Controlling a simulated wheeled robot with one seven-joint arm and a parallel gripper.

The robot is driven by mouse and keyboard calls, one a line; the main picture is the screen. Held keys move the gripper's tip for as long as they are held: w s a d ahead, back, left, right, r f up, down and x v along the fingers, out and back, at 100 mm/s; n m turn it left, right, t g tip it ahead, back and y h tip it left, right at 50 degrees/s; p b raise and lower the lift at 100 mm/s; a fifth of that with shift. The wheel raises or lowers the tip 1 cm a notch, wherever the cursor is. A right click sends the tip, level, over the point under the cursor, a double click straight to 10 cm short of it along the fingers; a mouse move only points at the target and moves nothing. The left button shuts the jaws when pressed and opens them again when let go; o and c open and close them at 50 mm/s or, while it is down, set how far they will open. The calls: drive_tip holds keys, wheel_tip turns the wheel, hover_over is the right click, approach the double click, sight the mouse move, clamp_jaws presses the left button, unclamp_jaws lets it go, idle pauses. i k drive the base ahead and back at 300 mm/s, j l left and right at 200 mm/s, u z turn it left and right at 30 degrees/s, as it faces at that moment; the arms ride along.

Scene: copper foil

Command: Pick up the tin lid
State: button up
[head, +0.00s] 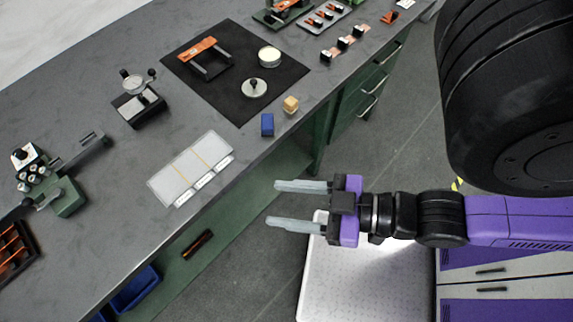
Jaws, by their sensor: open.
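The tin lid (255,88) appears to be the flat, round, pale disc with a dark knob at its middle. It lies on the black mat (232,98), near the mat's right front part. A round, pale tin (269,57) stands just behind it on the same mat. My gripper (271,204) is open and empty, with its two pale fingers pointing left. It is out past the bench's front edge, nearer to me than the lid and well apart from it. Nothing hides the lid.
An orange-handled frame (207,58) stands on the mat left of the lid. A blue block (267,125) and a tan block (291,104) sit near the bench edge. A white three-part panel (190,168) and a dial gauge (138,97) are farther left on the grey bench.

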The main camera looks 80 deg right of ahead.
sight(252, 88)
drive_tip(key=z, duration=1.3)
